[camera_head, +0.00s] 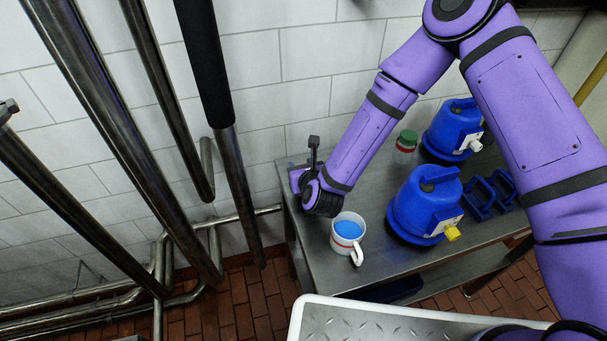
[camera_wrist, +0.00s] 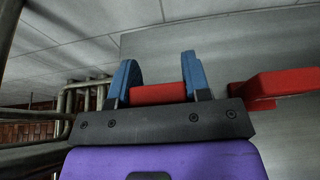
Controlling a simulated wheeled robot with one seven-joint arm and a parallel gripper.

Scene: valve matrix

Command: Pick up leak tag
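A red block (camera_wrist: 158,94), which I take to be the leak tag, lies between the fingertips of my gripper (camera_wrist: 160,82) in the wrist view. The two blue fingers stand apart, and the red spans the gap between them. Whether they press on it or only stand either side of it does not show. A second red piece (camera_wrist: 285,84) is to the right of the fingers, apart from them. In the head view my gripper (camera_head: 294,172) is at the left end of the metal table, and the arm hides any tag there.
The metal table (camera_head: 370,276) holds a white mug (camera_head: 347,246), two blue devices (camera_head: 418,212) (camera_head: 449,135), a green-lidded jar (camera_head: 405,145) and blue holders (camera_head: 480,199). The mug stands close to my wrist. Steel pipes (camera_head: 140,180) rise at the left. A tiled wall is behind.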

